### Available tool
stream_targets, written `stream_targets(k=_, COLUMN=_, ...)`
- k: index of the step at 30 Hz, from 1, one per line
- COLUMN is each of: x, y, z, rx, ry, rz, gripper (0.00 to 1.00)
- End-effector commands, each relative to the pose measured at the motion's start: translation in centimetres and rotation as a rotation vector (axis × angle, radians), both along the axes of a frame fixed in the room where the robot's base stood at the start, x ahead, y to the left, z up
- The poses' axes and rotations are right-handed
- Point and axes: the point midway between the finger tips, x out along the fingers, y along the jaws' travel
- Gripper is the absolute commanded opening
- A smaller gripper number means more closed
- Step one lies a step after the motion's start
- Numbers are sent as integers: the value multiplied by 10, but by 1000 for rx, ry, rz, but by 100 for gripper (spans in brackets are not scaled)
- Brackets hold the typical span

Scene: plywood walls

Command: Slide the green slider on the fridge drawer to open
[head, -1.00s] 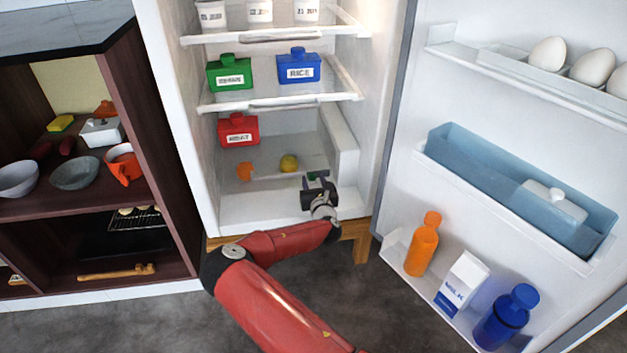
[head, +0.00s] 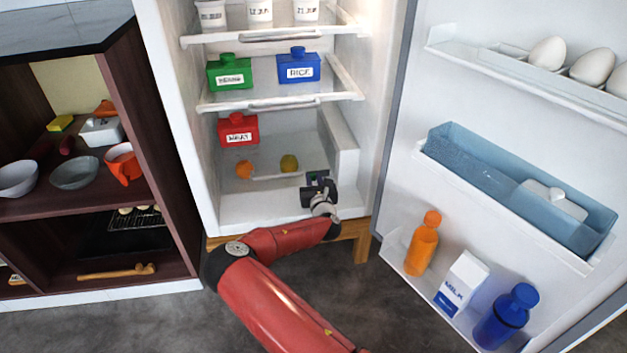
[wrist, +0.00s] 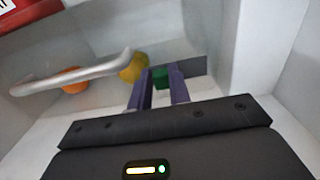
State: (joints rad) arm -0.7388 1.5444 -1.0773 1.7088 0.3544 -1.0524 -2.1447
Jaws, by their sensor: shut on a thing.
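The green slider (wrist: 160,77) shows in the wrist view between the two fingers of my gripper (wrist: 160,88), at the front of the fridge drawer, toward its right end. In the head view my gripper (head: 318,181) is at the lower right of the fridge interior and hides most of the slider. The gripper is shut on the slider. The drawer (head: 262,207) is the bottom compartment of the fridge, with a white front. An orange fruit (head: 244,169) and a yellow-green fruit (head: 289,163) are inside it, also seen behind the metal handle (wrist: 75,74) in the wrist view.
A red box (head: 238,129) stands above the drawer at the left. Green (head: 230,73) and blue (head: 298,66) boxes are on the shelf above. The fridge door (head: 410,120) stands open at the right, with bottles and a milk carton (head: 461,284). Dark shelving is at the left.

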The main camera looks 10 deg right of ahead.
Motion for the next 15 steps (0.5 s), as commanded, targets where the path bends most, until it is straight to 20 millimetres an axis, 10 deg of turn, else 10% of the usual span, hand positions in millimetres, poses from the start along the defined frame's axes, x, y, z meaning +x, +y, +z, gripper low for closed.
stream_targets(k=15, x=0, y=-50, z=0, rx=-1, ry=-1, rz=-2, gripper=0)
